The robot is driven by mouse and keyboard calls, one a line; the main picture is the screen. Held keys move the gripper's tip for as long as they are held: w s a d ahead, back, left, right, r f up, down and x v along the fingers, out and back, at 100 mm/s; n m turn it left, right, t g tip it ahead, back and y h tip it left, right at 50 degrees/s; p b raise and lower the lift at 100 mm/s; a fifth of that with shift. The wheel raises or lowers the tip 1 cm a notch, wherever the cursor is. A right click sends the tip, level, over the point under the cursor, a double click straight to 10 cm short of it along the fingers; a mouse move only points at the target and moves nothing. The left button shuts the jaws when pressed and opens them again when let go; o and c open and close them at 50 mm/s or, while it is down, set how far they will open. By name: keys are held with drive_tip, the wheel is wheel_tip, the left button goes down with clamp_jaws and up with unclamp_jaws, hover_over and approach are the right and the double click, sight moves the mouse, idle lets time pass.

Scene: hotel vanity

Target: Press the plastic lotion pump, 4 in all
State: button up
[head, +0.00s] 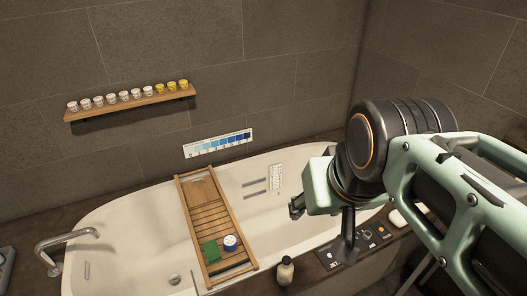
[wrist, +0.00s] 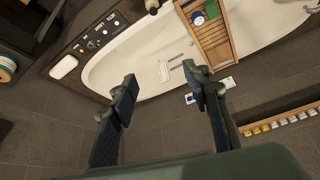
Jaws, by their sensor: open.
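In the wrist view the bottle (wrist: 152,5) is cut off at the top edge. My gripper (wrist: 162,88) is open and empty, with its two fingers wide apart. It hangs above the right part of the tub, apart from the bottle.
A white bathtub (head: 130,225) carries a wooden caddy (head: 190,200) with a green block (head: 211,250) and a blue-and-white round item (head: 230,242). A dark control panel (head: 345,255) lies right of the bottle. A wall shelf (head: 130,106) holds several small cups. A faucet (head: 65,238) stands left.

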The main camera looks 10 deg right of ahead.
clamp_jaws()
idle(1.3)
